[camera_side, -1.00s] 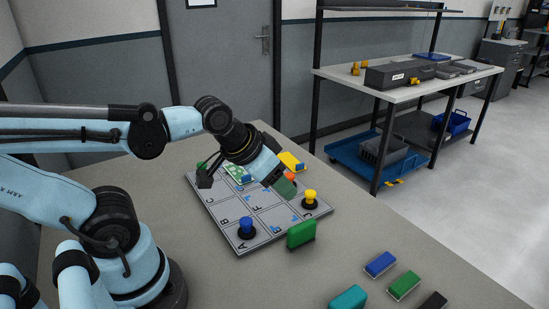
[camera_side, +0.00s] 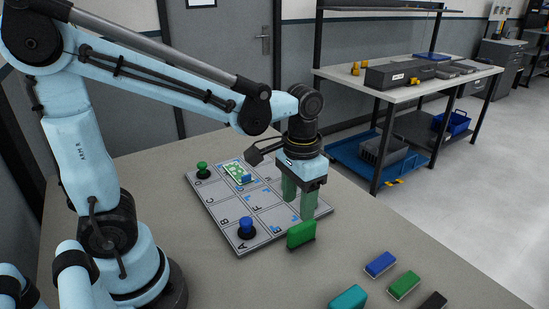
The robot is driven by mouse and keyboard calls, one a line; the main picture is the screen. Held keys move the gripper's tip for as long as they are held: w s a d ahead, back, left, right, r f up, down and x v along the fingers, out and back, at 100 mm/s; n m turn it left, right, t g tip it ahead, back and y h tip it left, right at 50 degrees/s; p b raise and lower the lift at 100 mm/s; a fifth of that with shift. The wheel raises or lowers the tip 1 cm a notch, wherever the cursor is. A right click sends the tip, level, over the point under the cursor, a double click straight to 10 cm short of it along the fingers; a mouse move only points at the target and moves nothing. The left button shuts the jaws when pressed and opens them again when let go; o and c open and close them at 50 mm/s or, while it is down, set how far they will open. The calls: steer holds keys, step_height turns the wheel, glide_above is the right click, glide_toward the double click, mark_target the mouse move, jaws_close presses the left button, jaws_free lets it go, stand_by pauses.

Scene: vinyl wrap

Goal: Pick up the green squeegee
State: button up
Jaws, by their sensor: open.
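A bright green upright block (camera_side: 301,234), which looks like the green squeegee, stands at the front right edge of the lettered grey board. A flatter green block with a pale lower edge (camera_side: 404,285) lies on the table at the lower right. I cannot tell for certain from shape alone which is the squeegee. My gripper (camera_side: 299,208) points down over the right part of the board, with its two green fingers apart and nothing seen between them. It appears just above and behind the upright green block.
The lettered board (camera_side: 221,211) carries a blue knob (camera_side: 246,226), a green knob (camera_side: 202,168) and a green patterned card (camera_side: 238,171) with a small blue block. A blue block (camera_side: 380,264), teal block (camera_side: 348,298) and black block (camera_side: 433,302) lie at the lower right.

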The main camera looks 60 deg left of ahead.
mark_target(300, 226)
step_height(300, 226, down, 5)
steer(key=shift+w+d+f, duration=0.1)
steer(key=shift+w+f, duration=0.05)
steer(key=shift+f, duration=1.15)
steer(key=shift+w+d+f, duration=0.1)
steer(key=shift+w+f, duration=0.05)
steer(key=shift+f, duration=1.15)
steer(key=shift+c, duration=0.3)
jaws_close()
